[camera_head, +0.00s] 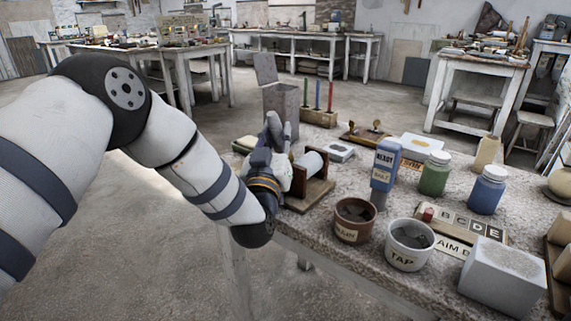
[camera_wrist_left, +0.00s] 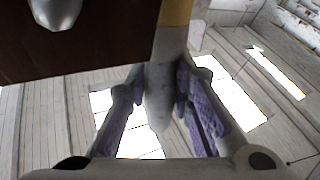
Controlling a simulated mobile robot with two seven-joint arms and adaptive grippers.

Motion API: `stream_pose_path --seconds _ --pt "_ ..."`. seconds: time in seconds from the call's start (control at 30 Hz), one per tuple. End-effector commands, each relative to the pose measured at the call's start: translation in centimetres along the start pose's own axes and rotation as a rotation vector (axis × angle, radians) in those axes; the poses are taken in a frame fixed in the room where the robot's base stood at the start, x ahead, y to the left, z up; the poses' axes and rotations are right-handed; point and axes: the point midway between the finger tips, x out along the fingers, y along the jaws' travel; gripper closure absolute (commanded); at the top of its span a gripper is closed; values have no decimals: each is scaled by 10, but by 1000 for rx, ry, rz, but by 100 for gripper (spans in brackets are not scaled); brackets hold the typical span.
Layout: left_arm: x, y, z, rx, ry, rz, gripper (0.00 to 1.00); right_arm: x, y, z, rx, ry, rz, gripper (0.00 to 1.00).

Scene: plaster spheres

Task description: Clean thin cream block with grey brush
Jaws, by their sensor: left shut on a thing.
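My left gripper (camera_head: 275,150) is over the back left part of the stone-topped table, beside a wooden stand with a pale roller. In the left wrist view its purple-padded fingers (camera_wrist_left: 160,100) are shut on a grey tapered handle, which I take to be the grey brush (camera_wrist_left: 158,95). A yellow band (camera_wrist_left: 176,12) shows at its upper end; I cannot make out bristles. Tan-cream blocks (camera_head: 560,230) stand at the right edge, partly cut off; I cannot tell which is the thin cream block. My right gripper is not in view.
The roller stand (camera_head: 310,185) is close to my left gripper. Brown (camera_head: 354,220) and white TAP (camera_head: 410,245) pots stand near the front edge.

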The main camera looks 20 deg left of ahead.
Motion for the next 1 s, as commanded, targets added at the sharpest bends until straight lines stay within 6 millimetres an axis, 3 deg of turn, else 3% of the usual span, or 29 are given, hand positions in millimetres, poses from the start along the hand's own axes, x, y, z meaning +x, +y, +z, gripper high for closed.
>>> stream_pose_path --seconds 1.0 --pt "-2 -1 5 2 -5 -1 100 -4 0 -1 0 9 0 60"
